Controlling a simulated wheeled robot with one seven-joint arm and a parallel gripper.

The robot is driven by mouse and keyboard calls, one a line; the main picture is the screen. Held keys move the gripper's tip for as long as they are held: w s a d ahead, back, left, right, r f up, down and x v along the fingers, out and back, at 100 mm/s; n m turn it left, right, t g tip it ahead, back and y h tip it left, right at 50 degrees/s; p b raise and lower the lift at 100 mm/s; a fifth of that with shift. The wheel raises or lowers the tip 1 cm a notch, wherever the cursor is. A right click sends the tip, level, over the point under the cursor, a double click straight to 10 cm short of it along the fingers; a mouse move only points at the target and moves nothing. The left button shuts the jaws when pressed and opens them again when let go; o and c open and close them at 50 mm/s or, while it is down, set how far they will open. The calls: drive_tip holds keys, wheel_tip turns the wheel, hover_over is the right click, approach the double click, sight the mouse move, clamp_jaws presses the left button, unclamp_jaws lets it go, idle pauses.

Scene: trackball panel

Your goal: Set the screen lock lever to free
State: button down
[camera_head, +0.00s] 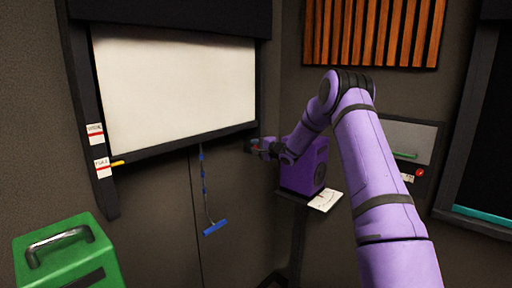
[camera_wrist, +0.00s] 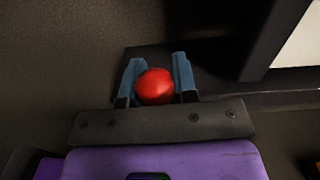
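A screen (camera_head: 178,90) in a dark frame hangs on the left wall. My gripper (camera_head: 252,146) is near the frame's lower right corner in the head view. In the wrist view, a red ball-shaped knob (camera_wrist: 155,87) lies between the two blue-grey fingers of my gripper (camera_wrist: 158,78). The fingers stand apart and the ball nearly fills the gap. I cannot tell whether they press on it. Any lever stem behind the ball is hidden. A small yellow handle (camera_head: 117,163) sticks out at the frame's lower left.
Two small labels, an upper one (camera_head: 95,133) and a lower one (camera_head: 103,168), are on the frame's left post; their words are too small to read surely. A blue pull bar (camera_head: 215,228) hangs below the screen. A green box (camera_head: 68,255) is at front left. A grey panel (camera_head: 407,140) is at right.

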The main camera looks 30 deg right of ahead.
drive_tip(key=shift+w+d+f+n, duration=0.1)
drive_tip(key=shift+f+n, duration=0.45)
drive_tip(key=shift+n, duration=0.55)
drive_tip(key=shift+d+f+n, duration=0.1)
drive_tip(key=shift+f+n, duration=0.4)
drive_tip(key=shift+n, duration=0.6)
drive_tip(key=c, duration=1.2)
unclamp_jaws()
drive_tip(key=shift+o, duration=0.2)
drive_tip(key=v, duration=1)
drive_tip(key=shift+s, duration=0.4)
drive_tip(key=shift+d, duration=0.1)
